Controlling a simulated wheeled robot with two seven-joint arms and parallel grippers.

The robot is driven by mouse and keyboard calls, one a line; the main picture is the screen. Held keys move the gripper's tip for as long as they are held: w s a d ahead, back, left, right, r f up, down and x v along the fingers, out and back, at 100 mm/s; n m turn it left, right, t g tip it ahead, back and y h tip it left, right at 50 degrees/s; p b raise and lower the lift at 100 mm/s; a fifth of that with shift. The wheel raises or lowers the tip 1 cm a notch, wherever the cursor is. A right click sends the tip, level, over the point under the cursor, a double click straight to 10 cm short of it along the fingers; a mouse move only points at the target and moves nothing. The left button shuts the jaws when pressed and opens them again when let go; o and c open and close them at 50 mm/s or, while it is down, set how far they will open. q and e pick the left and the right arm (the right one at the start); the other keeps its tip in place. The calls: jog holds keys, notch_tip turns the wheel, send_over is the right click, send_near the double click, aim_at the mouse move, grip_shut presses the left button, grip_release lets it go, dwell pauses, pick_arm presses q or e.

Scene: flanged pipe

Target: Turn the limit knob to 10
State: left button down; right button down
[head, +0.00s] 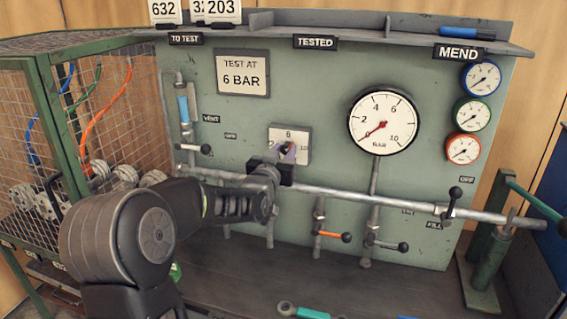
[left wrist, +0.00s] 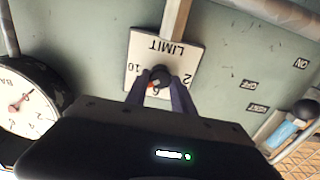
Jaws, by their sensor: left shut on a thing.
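The limit knob (left wrist: 161,74) is small and dark, on a pale square plate (left wrist: 172,52) marked LIMIT, with 2, 6 and 10 around it; this view shows it upside down. An orange-red mark shows at the knob near the 6, but its exact pointing is partly hidden by the fingers. In the head view the plate (head: 302,142) sits mid-panel. My left gripper (left wrist: 160,84) is shut on the knob, one finger on each side; in the head view the gripper (head: 287,155) covers much of the knob. My right gripper is not in view.
A large gauge (head: 383,122) right of the plate reads near 0. A horizontal pipe (head: 340,194) with several levers runs below the knob. A sign (head: 242,73) reads TEST AT 6 BAR. A mesh cage (head: 100,110) stands at left. Tools lie on the bench below.

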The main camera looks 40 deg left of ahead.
pick_arm(q)
jog(key=m+b, duration=0.2)
jog(key=m, duration=0.1)
jog(key=shift+f+m, duration=0.15)
jog(key=shift+m, duration=0.15)
jog(key=shift+d+m+b, duration=0.1)
jog(key=shift+m+b, duration=0.5)
jog(key=shift+m, duration=1.2)
jog(key=c, duration=1.1)
grip_release()
jog(key=v, duration=0.7)
jog(key=shift+s+d, duration=0.15)
jog(key=shift+s, duration=0.2)
